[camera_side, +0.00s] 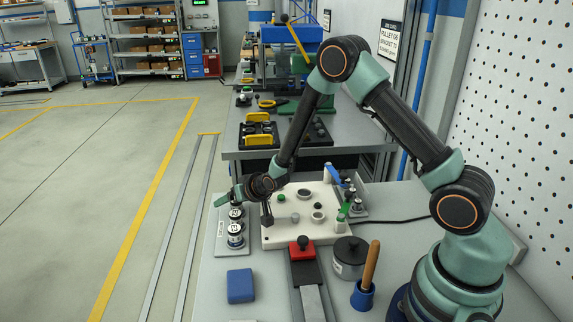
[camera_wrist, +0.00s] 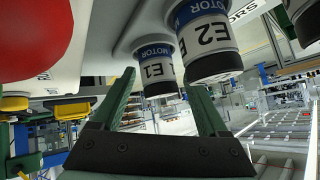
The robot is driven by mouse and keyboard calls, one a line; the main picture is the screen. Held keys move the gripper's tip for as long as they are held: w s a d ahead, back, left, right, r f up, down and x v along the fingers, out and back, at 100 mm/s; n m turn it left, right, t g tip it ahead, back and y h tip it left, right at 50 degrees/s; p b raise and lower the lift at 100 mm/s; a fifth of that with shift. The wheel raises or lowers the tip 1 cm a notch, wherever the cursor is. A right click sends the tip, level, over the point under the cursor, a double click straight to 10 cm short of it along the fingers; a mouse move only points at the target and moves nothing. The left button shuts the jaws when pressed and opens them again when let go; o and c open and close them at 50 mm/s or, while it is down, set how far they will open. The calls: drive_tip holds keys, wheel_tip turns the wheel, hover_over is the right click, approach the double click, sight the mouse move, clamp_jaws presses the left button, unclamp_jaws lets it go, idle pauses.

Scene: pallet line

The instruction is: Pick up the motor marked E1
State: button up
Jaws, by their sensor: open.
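The motor marked E1 (camera_wrist: 158,72) is a white and black cylinder with a blue MOTOR band. It shows in the wrist view, between the two green fingers of my gripper (camera_wrist: 158,84). The fingers are open with a visible gap to the motor, so nothing is held. The motor marked E2 (camera_wrist: 207,45) stands close beside E1, to its right in the wrist view. In the side view, several motors (camera_side: 236,234) stand in a row on a light grey plate (camera_side: 220,247), with my gripper (camera_side: 230,196) at the row's far end. Their marks are too small there to tell E1.
A white fixture board (camera_side: 285,234) with pegs and rings lies right of the motor plate. Nearer are a blue block (camera_side: 240,286), a red and black clamp (camera_side: 303,250), a dark round pot (camera_side: 350,257) and a blue cup with a wooden handle (camera_side: 362,294).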

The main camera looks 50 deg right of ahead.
drive_tip(key=shift+w+f, duration=0.3)
drive_tip(key=shift+w, duration=0.05)
clamp_jaws()
drive_tip(key=shift+r, duration=0.1)
